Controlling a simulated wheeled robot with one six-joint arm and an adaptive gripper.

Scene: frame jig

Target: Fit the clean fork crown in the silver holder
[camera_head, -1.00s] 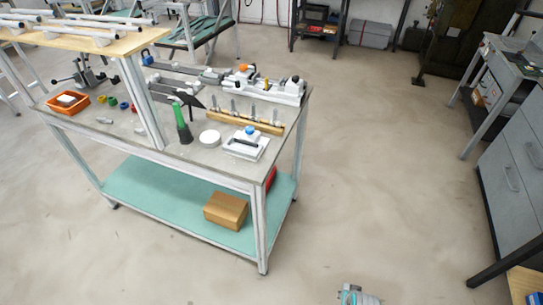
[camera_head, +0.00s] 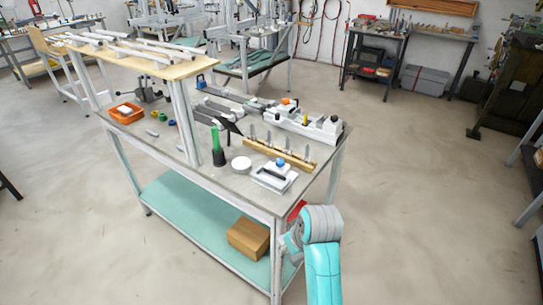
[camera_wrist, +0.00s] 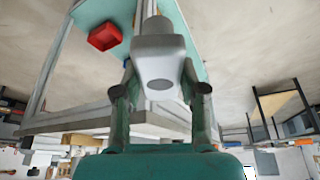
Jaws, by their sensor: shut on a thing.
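My gripper (camera_wrist: 160,88) is shut on a pale grey part with a blocky end and a tube, which I take as the fork crown (camera_wrist: 158,48). In the head view my gripper is mostly hidden behind my arm, by the bench's front right corner. A long silver-grey jig (camera_head: 312,127) with blocks and an orange knob lies along the back of the metal bench (camera_head: 217,176). I cannot tell which part of it is the silver holder. Several grey upright parts stand in a wooden rack (camera_head: 262,149) in front of the jig.
A white fixture with a blue knob (camera_head: 274,178), a white disc (camera_head: 241,163), a green bottle (camera_head: 217,153) and an orange tray (camera_head: 126,113) are on the bench. A cardboard box (camera_head: 248,238) and a red bin (camera_wrist: 104,36) are on the lower shelf. Floor to the right is clear.

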